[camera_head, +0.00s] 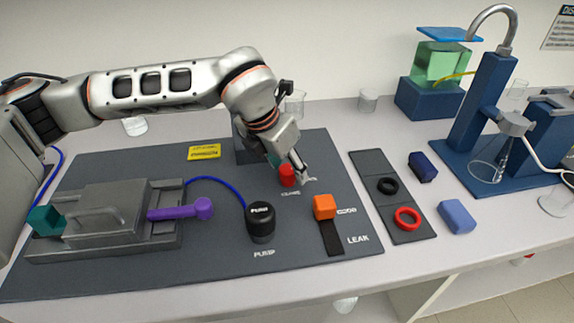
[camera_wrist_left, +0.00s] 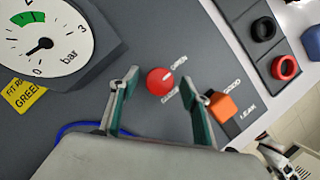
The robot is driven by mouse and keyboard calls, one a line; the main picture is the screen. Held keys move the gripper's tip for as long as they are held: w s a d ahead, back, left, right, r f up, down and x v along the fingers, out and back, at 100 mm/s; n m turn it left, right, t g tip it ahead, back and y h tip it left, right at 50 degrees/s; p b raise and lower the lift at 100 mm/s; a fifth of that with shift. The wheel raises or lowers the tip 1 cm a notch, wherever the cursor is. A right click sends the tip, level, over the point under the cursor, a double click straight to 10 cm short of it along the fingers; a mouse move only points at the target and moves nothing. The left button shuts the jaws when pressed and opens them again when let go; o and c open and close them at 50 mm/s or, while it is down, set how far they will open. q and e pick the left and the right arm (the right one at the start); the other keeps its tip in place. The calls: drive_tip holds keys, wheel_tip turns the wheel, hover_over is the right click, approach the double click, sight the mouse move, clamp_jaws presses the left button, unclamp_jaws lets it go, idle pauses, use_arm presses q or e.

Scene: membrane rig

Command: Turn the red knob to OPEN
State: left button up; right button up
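The red knob (camera_head: 287,175) stands on the dark grey panel. In the left wrist view the red knob (camera_wrist_left: 160,81) has a pale mark at its upper right, towards a small label that seems to read OPEN. A second small label lies below the knob. My left gripper (camera_head: 304,172) is at the knob; in the left wrist view my left gripper (camera_wrist_left: 163,86) is open, one finger on each side, with visible gaps to the knob. Part of what looks like my right arm shows at the lower right of that view; its fingers are unclear.
A black PUMP knob (camera_head: 261,222), a blue tube and a clamp with a purple handle (camera_head: 181,210) are nearby. A pressure gauge (camera_wrist_left: 48,38) reads low. Rings lie on a strip (camera_head: 408,235) to the right.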

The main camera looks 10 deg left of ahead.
use_arm(q)
drive_tip(key=v, duration=1.2)
drive_tip(key=shift+a, duration=0.1)
